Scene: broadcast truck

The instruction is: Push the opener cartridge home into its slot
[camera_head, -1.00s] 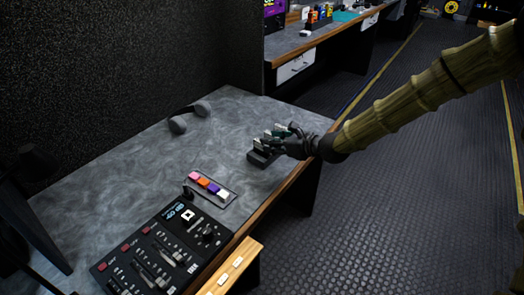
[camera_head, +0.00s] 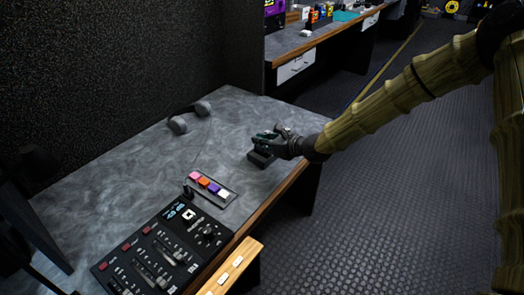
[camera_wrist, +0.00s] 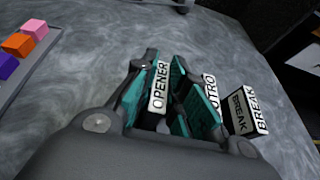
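The opener cartridge (camera_wrist: 159,87), dark with a white "OPENER" label, is between the teal-padded fingers of my gripper (camera_wrist: 168,98) in the wrist view. The fingers are close together and appear shut on it. In the head view my gripper (camera_head: 266,142) is low over a small dark slotted block (camera_head: 261,159) near the desk's right edge. The slot under the opener cartridge is hidden by my gripper, so I cannot tell how deep it sits. A cartridge with a partly hidden label ending "TRO" (camera_wrist: 211,92) and a "BREAK" cartridge (camera_wrist: 245,110) stand just to the right.
A strip of coloured keys (camera_head: 209,186) and a mixer panel (camera_head: 162,245) are on the desk's near part. Headphones (camera_head: 188,118) lie toward the wall. The grey desktop (camera_head: 225,125) between them is clear. A wooden ledge (camera_head: 236,265) is in front.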

